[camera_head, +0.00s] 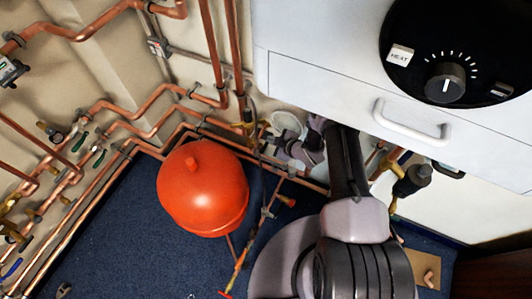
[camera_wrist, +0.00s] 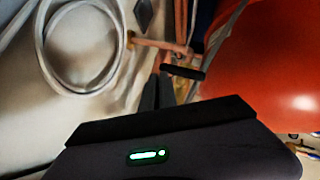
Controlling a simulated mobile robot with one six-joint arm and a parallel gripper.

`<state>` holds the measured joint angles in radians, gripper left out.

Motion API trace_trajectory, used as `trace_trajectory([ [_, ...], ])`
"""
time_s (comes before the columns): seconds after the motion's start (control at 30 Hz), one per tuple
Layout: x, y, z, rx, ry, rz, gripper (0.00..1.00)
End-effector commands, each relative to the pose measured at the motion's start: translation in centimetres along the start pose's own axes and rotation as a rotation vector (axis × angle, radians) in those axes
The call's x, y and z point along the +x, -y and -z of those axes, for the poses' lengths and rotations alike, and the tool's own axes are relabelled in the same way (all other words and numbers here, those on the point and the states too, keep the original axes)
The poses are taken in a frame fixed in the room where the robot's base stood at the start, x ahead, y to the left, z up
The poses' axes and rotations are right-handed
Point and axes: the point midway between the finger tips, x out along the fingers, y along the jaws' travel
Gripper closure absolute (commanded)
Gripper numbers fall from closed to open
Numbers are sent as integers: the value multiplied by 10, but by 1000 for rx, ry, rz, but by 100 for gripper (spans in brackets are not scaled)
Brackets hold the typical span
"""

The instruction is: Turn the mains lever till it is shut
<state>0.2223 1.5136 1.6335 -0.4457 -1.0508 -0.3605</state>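A short black lever (camera_wrist: 183,72) sits on a brass valve fitting on the copper pipework, in the middle of the wrist view; no label shows whether it is the mains lever. My gripper (camera_wrist: 160,84) points toward it, with its dark fingers close together and nothing visible between them. The fingertips are just to the left of and below the lever, and I cannot tell whether they touch it. In the head view my gripper (camera_head: 268,141) is under the white boiler, near the wall pipes, partly hidden, and the black lever cannot be made out.
An orange-red round vessel (camera_head: 202,188) stands just left of my arm and fills the right of the wrist view (camera_wrist: 265,70). A coiled white hose (camera_wrist: 82,50) hangs at left. The white boiler (camera_head: 330,95) overhangs my arm. Copper pipes (camera_head: 150,105) line the wall; blue floor (camera_head: 120,235) is open.

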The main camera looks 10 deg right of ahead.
Motion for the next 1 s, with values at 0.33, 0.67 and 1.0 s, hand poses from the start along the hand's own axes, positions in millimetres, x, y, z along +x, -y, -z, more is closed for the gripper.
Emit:
trace_trajectory([
  [0.33,-10,-8,10,1,2,-1,100],
  [0.67,-65,10,-16,10,6,-2,100],
  [1.0,-114,36,-50,3,2,-2,100],
])
